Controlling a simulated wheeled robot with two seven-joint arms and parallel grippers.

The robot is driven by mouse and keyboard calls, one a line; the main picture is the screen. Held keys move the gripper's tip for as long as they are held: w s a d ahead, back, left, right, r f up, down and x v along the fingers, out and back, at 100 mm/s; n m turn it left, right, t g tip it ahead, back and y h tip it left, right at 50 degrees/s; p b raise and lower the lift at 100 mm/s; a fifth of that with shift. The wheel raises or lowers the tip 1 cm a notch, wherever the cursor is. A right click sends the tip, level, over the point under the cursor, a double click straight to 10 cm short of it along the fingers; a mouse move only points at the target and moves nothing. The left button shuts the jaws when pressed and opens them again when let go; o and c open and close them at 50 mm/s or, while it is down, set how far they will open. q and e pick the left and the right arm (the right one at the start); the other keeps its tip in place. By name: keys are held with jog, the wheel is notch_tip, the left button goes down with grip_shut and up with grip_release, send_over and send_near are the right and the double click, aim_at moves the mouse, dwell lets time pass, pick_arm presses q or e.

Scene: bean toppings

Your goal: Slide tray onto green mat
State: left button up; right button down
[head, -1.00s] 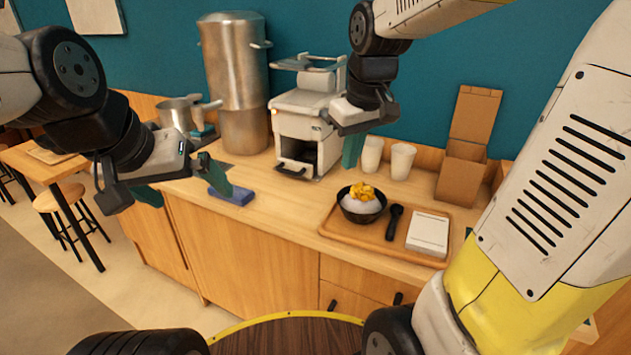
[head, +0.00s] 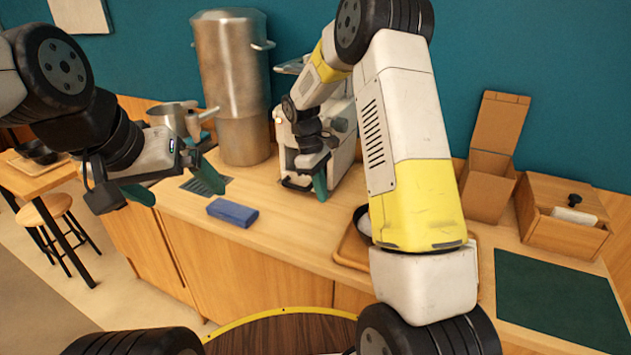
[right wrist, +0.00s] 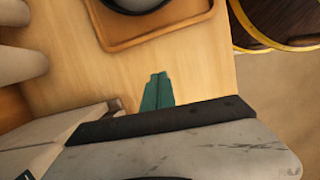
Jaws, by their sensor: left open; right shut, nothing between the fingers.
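The wooden tray (head: 350,250) lies on the counter, mostly hidden behind my right arm. A dark bowl (head: 362,219) on it shows only in part. In the right wrist view the tray's corner (right wrist: 165,30) and the bowl's underside edge (right wrist: 140,5) are at the top. The green mat (head: 562,299) lies flat and bare on the counter at the right. My right gripper (head: 320,186) is shut and empty, left of the tray; its fingers (right wrist: 157,90) point toward the tray corner in the wrist view. My left gripper (head: 175,188) is open and empty, left of the blue block.
A blue block (head: 232,212) lies on the counter. A steel urn (head: 232,90), a white machine (head: 340,150) and a saucepan (head: 172,115) stand behind. An open cardboard box (head: 488,185) and a wooden box (head: 562,215) stand behind the mat.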

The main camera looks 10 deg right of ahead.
aim_at(330, 224)
jog(key=x, duration=0.7)
jog(key=shift+s+d+f, duration=0.1)
jog(key=shift+d, duration=0.05)
jog(key=shift+s+d, duration=0.8)
jog(key=shift+d, duration=0.25)
jog(key=shift+s+d, duration=0.3)
jog(key=shift+d, duration=0.15)
jog(key=s+d, duration=0.6)
jog(key=d, duration=0.2)
jog(key=s+d, duration=0.6)
jog(key=d, duration=0.3)
jog(key=s+d, duration=0.7)
jog(key=d, duration=0.2)
jog(key=shift+s, duration=0.1)
